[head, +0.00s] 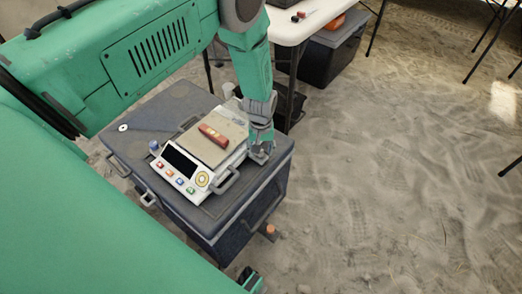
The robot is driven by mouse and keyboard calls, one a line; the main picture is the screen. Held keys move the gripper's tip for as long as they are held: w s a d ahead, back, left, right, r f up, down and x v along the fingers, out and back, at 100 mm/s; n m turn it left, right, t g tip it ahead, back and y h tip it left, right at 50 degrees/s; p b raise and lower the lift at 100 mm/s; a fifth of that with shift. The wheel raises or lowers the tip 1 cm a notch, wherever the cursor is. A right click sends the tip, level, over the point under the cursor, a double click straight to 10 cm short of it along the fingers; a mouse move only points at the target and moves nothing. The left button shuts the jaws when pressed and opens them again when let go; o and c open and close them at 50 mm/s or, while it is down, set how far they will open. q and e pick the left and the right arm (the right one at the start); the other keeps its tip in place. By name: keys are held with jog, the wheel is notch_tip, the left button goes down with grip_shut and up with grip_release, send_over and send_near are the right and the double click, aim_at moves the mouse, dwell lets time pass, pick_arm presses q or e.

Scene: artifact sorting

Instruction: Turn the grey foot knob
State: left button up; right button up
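A white scale (187,184) with a dark screen, coloured buttons and a beige top plate sits on a dark grey case. A blue foot knob (154,146) shows at its left corner. My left gripper (261,155) points down at the scale's right corner, its fingertips low beside the scale's edge. A small grey part shows at the fingertips; I cannot tell whether it is the grey foot knob or part of a finger. The gap between the fingers is not clear. My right gripper cannot be made out.
A red-brown block (214,135) lies on the scale's plate. The dark case (165,107) stands on sand. A white table (301,27) stands behind, with a dark bin (335,52) near it. Open sand lies to the right.

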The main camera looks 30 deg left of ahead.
pick_arm(q)
notch_tip(320, 180, up, 12)
dwell(0.7)
jog(key=shift+f, duration=0.1)
